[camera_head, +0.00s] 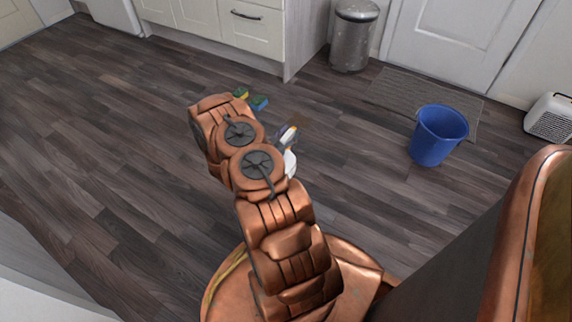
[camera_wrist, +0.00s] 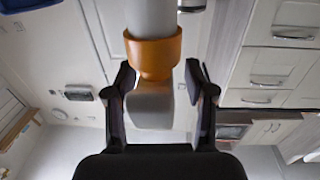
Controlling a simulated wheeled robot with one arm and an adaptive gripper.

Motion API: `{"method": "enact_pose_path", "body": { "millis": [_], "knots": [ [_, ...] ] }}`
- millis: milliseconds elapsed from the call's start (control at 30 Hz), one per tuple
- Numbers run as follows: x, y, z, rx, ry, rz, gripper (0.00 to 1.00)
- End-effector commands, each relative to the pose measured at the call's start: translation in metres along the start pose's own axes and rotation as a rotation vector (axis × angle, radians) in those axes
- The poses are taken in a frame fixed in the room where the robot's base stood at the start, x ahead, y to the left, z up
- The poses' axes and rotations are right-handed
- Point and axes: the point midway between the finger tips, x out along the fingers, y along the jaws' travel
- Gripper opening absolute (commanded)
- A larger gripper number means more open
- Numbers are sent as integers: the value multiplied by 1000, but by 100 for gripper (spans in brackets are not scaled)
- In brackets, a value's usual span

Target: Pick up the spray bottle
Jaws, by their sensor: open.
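The spray bottle shows in the wrist view as a pale body at the top, an orange collar (camera_wrist: 153,55) and a grey-white end between my fingers. My gripper (camera_wrist: 160,80) is open, with one black finger on each side of that end. A gap shows on the right finger's side; the left finger is closer, and I cannot tell whether it touches. In the head view, a white and orange part of the bottle (camera_head: 290,162) shows just right of my arm, which hides the rest. My gripper is not clearly visible there.
A yellow sponge (camera_head: 240,93) and a blue sponge (camera_head: 260,102) lie on the floor beyond my arm. A blue bucket (camera_head: 438,134) stands to the right by a grey mat (camera_head: 385,92). A metal bin (camera_head: 353,36) stands by the cabinets (camera_head: 225,25). The left floor is clear.

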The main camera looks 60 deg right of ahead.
Motion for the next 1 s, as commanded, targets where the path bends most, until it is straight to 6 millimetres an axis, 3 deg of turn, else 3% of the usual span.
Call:
{"method": "enact_pose_path", "body": {
  "millis": [367,867,1000],
  "knots": [
    [4,0,0,-1,-1,0,54],
    [4,0,0,-1,-1,0,2],
    [4,0,0,-1,-1,0,0]
  ]
}}
